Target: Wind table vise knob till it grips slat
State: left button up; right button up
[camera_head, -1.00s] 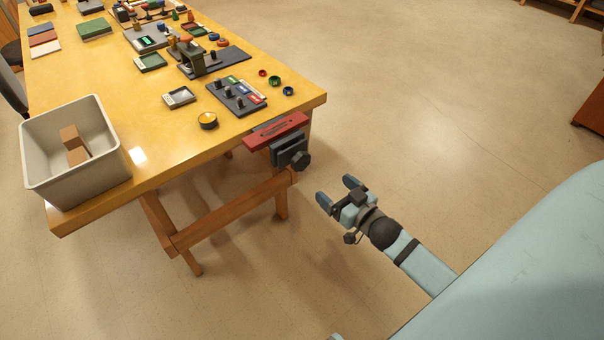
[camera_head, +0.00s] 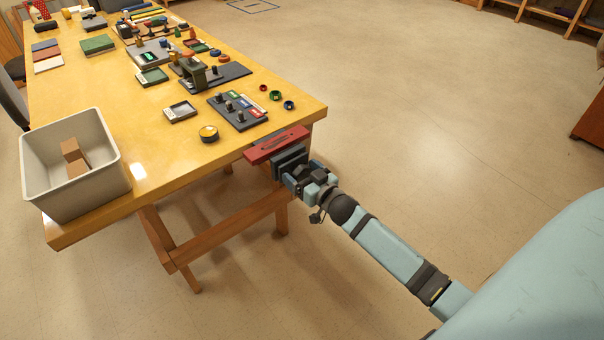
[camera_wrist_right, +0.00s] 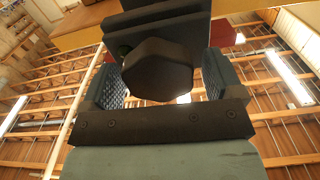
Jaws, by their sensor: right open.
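The table vise (camera_head: 287,159) is fixed at the near right edge of the yellow table. The red slat (camera_head: 275,146) lies across the top of the vise; whether the jaws press on it cannot be told. The vise knob (camera_wrist_right: 158,70) is dark and faceted and shows in the right wrist view. My right gripper (camera_wrist_right: 160,85) is open, with one finger on each side of the knob. In the head view my right gripper (camera_head: 304,178) is right at the vise and hides the knob. My left gripper is not in view.
The yellow table (camera_head: 180,148) carries a grey bin (camera_head: 118,185) with brown blocks at the near left. A knob panel (camera_head: 238,112), a yellow round tin (camera_head: 209,133) and small coloured rings lie near the vise.

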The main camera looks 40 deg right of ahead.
jog(key=c, duration=0.9)
